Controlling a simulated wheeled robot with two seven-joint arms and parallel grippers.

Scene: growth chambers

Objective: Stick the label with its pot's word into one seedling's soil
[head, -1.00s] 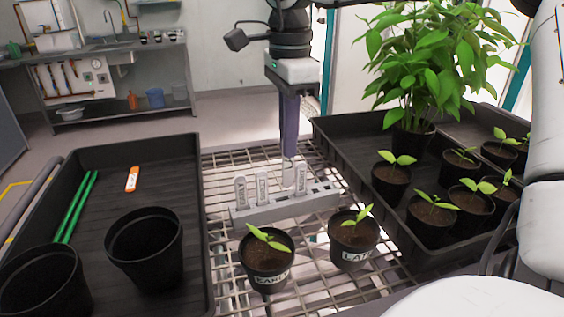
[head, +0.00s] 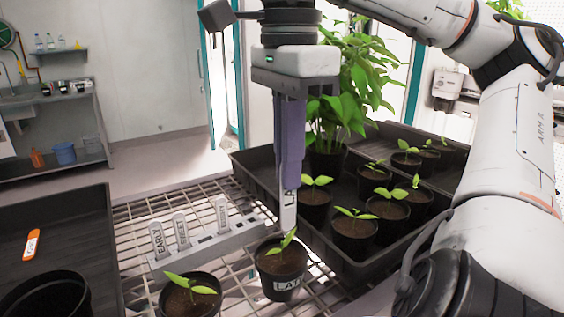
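My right gripper (head: 289,184) points straight down, shut on a white label (head: 288,212) with dark letters, of which "LA" shows. The label hangs upright above the pot marked "LATE" (head: 283,288), at the back of its soil. Its lower end is near the seedling's leaves (head: 285,243); I cannot tell whether it touches soil. A second seedling pot (head: 190,298) stands at the lower left, its word out of view. The grey rack (head: 208,246) holds three upright labels: "EARLY" (head: 158,240), one seemingly "SWEET" (head: 181,232), and one hard to read (head: 222,215). My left gripper is not in view.
A black tray (head: 255,178) with several seedling pots and a large leafy plant (head: 345,110) stands behind and right. Wire mesh (head: 140,212) lies between.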

